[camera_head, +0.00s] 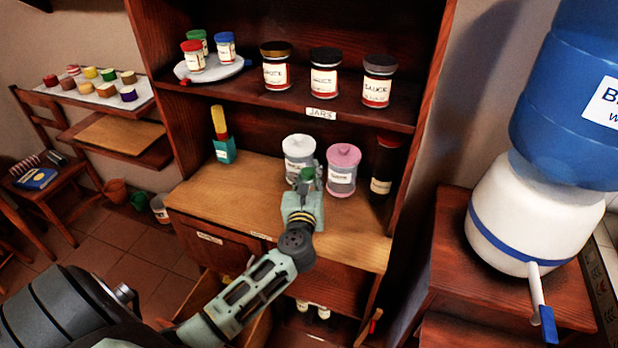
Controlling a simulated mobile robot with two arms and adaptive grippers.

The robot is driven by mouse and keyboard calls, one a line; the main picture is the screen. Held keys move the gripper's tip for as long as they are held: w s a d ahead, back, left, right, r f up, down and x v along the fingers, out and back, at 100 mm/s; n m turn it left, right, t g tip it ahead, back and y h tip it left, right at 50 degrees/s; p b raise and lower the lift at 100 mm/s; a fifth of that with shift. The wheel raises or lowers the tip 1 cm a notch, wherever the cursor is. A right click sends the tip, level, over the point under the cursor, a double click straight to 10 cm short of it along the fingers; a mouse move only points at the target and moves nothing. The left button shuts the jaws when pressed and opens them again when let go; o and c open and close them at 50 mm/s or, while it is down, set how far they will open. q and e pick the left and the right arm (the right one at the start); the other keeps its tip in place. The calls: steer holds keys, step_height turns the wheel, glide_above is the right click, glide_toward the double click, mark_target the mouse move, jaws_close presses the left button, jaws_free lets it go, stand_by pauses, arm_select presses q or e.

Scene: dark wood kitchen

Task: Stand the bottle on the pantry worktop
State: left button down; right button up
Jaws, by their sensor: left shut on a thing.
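The pantry worktop (240,190) is a light wood surface under the jar shelf. My left gripper (307,176) is over the worktop's middle, in front of a white-lidded canister. It is shut on a green thing (307,173), of which only a small part shows between the fingers. It looks like the bottle, but the gripper hides most of it, and I cannot tell whether its base touches the worktop. A dark bottle-like container (382,172) with a pale label stands at the worktop's right end. My right gripper is not in view.
The white-lidded canister (298,152) and a pink-lidded canister (343,172) stand close to my left gripper. A teal holder (224,150) stands at the left back. Sauce jars (324,75) line the shelf above. The worktop's left front is clear. A water dispenser (530,215) stands right.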

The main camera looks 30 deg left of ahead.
arm_select(q)
steer(key=shift+f, duration=0.1)
steer(key=c, duration=1.4)
jaws_free()
steer(key=shift+f, duration=0.1)
steer(key=shift+o, duration=0.2)
steer(key=shift+r, duration=0.3)
steer(key=b+v, duration=0.2)
steer(key=v, duration=1)
steer(key=shift+b, duration=0.35)
steer(key=shift+f, duration=0.15)
